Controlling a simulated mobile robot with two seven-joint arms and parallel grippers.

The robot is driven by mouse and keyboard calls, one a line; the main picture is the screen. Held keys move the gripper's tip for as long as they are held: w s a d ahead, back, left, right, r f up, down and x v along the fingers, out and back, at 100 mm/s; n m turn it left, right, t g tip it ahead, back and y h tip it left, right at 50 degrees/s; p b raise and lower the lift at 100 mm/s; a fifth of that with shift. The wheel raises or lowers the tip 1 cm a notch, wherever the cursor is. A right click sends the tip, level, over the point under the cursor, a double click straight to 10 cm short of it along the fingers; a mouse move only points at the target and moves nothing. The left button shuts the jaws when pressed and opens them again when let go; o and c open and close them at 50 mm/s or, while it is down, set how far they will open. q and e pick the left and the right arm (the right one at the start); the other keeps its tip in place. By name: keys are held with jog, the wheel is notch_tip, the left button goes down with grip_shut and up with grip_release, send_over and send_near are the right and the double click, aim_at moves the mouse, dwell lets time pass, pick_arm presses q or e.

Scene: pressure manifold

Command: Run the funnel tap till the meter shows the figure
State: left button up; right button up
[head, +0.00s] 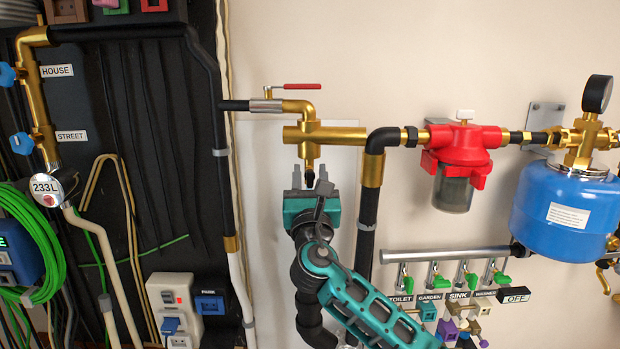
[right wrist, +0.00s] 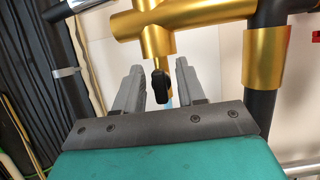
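A round white meter (head: 46,188) at the left of the head view reads 233L. A brass tee fitting (head: 325,134) sits near the middle, with a small tap outlet (head: 310,158) hanging under it. My right gripper (head: 309,175) points up just below this outlet, fingers apart. In the right wrist view the same gripper (right wrist: 158,80) has a small black handle (right wrist: 160,87) in the gap between its fingers, with room on both sides. A bit of blue shows behind the handle. I see no funnel that I can be sure of. My left gripper is out of view.
A red-handled lever (head: 300,87) sits above the tee. A black pipe (head: 369,215) runs down close to the right of my gripper. A red filter (head: 463,145), a blue tank (head: 565,215) and labelled green taps (head: 437,280) are farther right. HOUSE and STREET valves are at left.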

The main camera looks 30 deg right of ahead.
grip_shut()
